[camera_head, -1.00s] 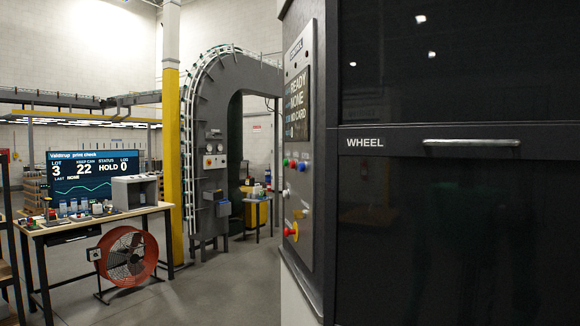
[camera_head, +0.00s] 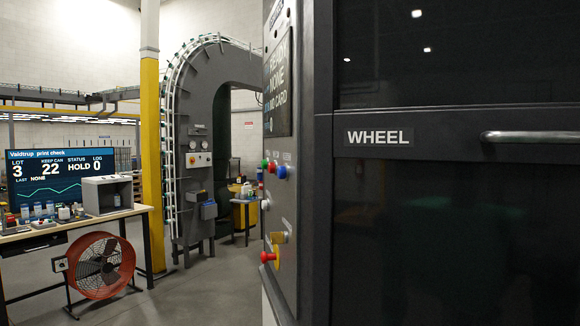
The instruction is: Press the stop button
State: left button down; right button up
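The control panel (camera_head: 283,215) is on the side of the dark machine, seen at a steep angle. Low on it, a red mushroom-shaped button (camera_head: 267,257) sticks out from a yellow backing (camera_head: 276,256). Neither of my grippers is in view.
The machine's dark door marked WHEEL (camera_head: 379,137), with a bar handle (camera_head: 530,136), fills the right side close by. A red fan (camera_head: 101,266) stands at the left by a workbench (camera_head: 75,224). A yellow column (camera_head: 151,150) is behind. The floor left of the panel is clear.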

aim_at(271, 166)
jog(key=i+j+z, duration=0.2)
jog(key=i, duration=0.95)
jog(key=l, duration=0.1)
